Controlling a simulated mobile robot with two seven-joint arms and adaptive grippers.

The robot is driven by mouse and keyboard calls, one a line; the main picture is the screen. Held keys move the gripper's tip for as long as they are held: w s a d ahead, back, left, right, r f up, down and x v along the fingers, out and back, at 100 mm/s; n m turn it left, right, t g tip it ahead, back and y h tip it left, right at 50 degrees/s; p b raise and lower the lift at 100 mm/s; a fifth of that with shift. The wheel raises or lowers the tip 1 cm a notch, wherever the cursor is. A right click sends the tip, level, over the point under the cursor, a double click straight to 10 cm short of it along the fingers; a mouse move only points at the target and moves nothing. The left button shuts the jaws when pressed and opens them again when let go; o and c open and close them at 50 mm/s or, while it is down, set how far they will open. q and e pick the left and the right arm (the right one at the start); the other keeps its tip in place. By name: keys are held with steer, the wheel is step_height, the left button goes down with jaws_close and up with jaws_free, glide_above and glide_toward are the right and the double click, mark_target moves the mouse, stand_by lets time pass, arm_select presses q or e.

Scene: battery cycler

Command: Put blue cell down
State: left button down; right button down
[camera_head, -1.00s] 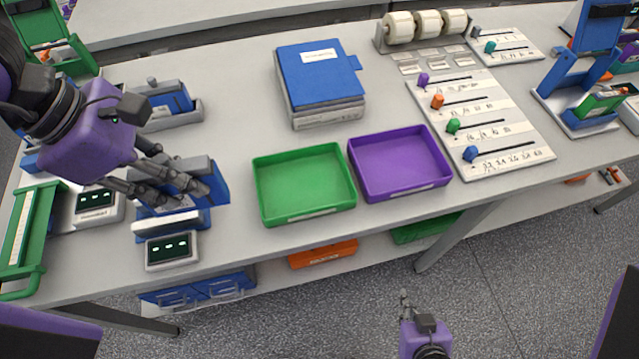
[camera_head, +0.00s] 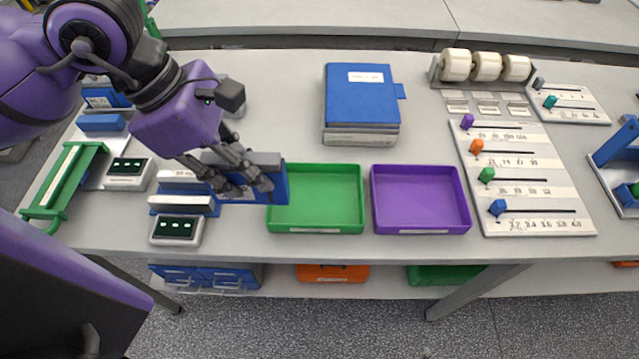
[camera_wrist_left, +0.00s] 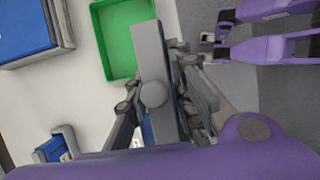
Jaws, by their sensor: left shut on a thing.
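The blue cell (camera_head: 274,187) is a flat block with a blue face and a grey edge. My left gripper (camera_head: 250,182) is shut on it and holds it upright beside the green tray's left end, overlapping that tray in the head view. In the left wrist view the cell's grey edge (camera_wrist_left: 152,75) fills the middle, between the fingers of my left gripper (camera_wrist_left: 168,100). Purple parts of mine show at the upper right there; whether the right gripper's jaws are open cannot be made out.
The green tray (camera_head: 316,229) and the purple tray (camera_head: 422,231) are empty. A blue cycler dock (camera_head: 184,203) with a lit display (camera_head: 177,230) stands left of the green tray. A blue-topped box (camera_head: 360,100) sits behind. A slider board (camera_head: 530,222) lies at the right.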

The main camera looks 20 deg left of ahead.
arm_select(q)
steer(key=shift+w+d+f, duration=1.3)
steer(key=shift+w+f, duration=0.3)
steer(key=shift+f, duration=0.45)
steer(key=shift+w+d+f, duration=1.25)
steer(key=shift+w+f, duration=0.4)
steer(key=shift+f, duration=0.35)
steer(key=shift+w+d+f, duration=1.3)
steer(key=shift+w+f, duration=0.3)
steer(key=shift+f, duration=0.45)
arm_select(e)
steer(key=shift+w+d+r, duration=0.1)
steer(key=shift+w+d, duration=0.1)
steer(key=shift+w, duration=0.1)
arm_select(q)
steer(key=shift+f, duration=0.2)
steer(key=c, duration=1.9)
jaws_free()
steer(key=o, duration=0.4)
steer(key=shift+c, duration=0.2)
